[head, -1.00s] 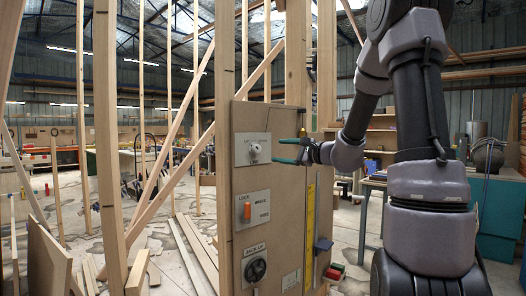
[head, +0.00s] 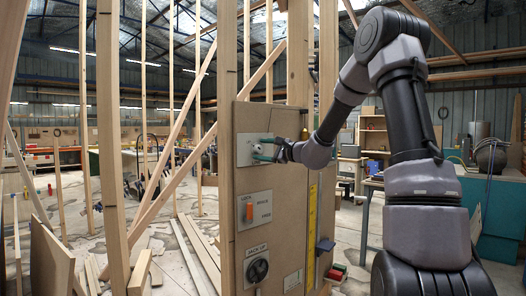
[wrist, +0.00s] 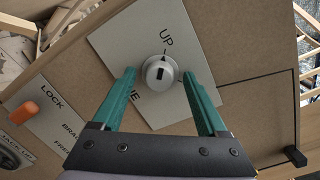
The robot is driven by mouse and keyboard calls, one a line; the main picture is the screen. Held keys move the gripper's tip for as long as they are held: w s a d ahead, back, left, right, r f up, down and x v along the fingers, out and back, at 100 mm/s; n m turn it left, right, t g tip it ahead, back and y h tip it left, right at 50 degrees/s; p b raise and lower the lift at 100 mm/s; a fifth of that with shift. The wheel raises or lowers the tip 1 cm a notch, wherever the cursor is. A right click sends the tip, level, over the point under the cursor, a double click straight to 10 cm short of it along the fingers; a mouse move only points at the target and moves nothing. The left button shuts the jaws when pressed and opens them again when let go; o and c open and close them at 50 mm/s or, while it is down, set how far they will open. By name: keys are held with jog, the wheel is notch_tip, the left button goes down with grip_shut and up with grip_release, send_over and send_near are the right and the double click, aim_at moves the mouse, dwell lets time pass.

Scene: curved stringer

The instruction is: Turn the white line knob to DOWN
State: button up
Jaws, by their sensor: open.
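The white line knob (wrist: 160,72) is a round knob on a pale plate (wrist: 112,50) fixed to a brown panel. In the wrist view its dark mark lies in line with the printed word UP. Part of the plate's other lettering is hidden by a finger. My gripper (wrist: 163,78) is open, with one green finger on each side of the knob and visible gaps between fingers and knob. In the head view my gripper (head: 262,149) is at the plate (head: 246,150) near the top of the panel, and its fingers partly cover the knob.
A yellow strip (head: 311,230) and a blue-grey bracket (head: 323,246) are on the panel's right side. Timber posts (head: 111,150) stand to the left.

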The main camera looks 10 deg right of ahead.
grip_shut()
jog(key=shift+m, duration=0.3)
jog(key=m, duration=0.4)
jog(key=shift+m+t, duration=0.3)
jog(key=m, duration=0.5)
jog(key=shift+f+m+t, duration=0.1)
jog(key=shift+m+t, duration=0.3)
jog(key=m+h, duration=0.1)
jog(key=m, duration=0.4)
jog(key=shift+t, duration=0.4)
jog(key=m, duration=0.5)
jog(key=shift+f+m+h, duration=0.1)
jog(key=shift+m+h, duration=0.2)
jog(key=shift+h, duration=0.1)
